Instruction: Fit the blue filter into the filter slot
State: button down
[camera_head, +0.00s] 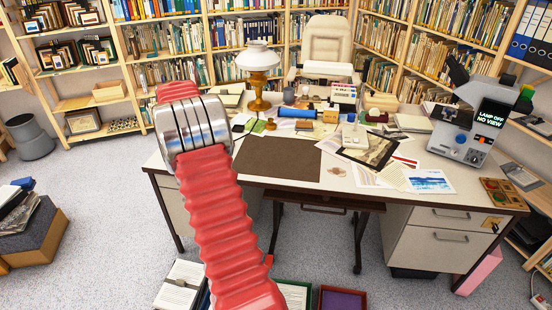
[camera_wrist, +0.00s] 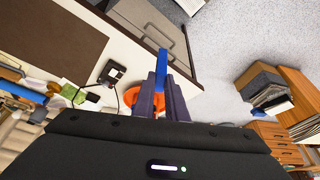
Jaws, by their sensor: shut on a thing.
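In the wrist view my gripper (camera_wrist: 162,84) is shut on a narrow blue piece, the blue filter (camera_wrist: 162,66), which sticks out past the fingertips. In the head view my red arm reaches toward the desk's left end, and the gripper and filter are hidden. A grey instrument (camera_head: 478,125) with a dark eyepiece stands at the desk's right end. Its screen reads "LAMP OFF NO VIEW". I cannot make out the filter slot.
A chair (camera_head: 326,42) stands behind. Open boxes lie on the floor in front. Bookshelves line the walls.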

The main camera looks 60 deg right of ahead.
jog(key=s+d+f+m+g, duration=0.1)
jog(key=s+d+f+m, duration=0.1)
jog(key=s+d, duration=1)
jog(key=s+d+f+m+g+h, duration=0.1)
jog(key=s+d+m, duration=0.3)
jog(key=s+d, duration=0.9)
jog(key=d+f, duration=0.1)
jog(key=d, duration=0.5)
jog(key=shift+d+f, duration=0.15)
jog(key=shift+f, duration=0.25)
jog(key=shift+s, duration=0.1)
jog(key=shift+f, duration=2.5)
jog(key=shift+f, duration=2.5)
jog(key=shift+f, duration=0.15)
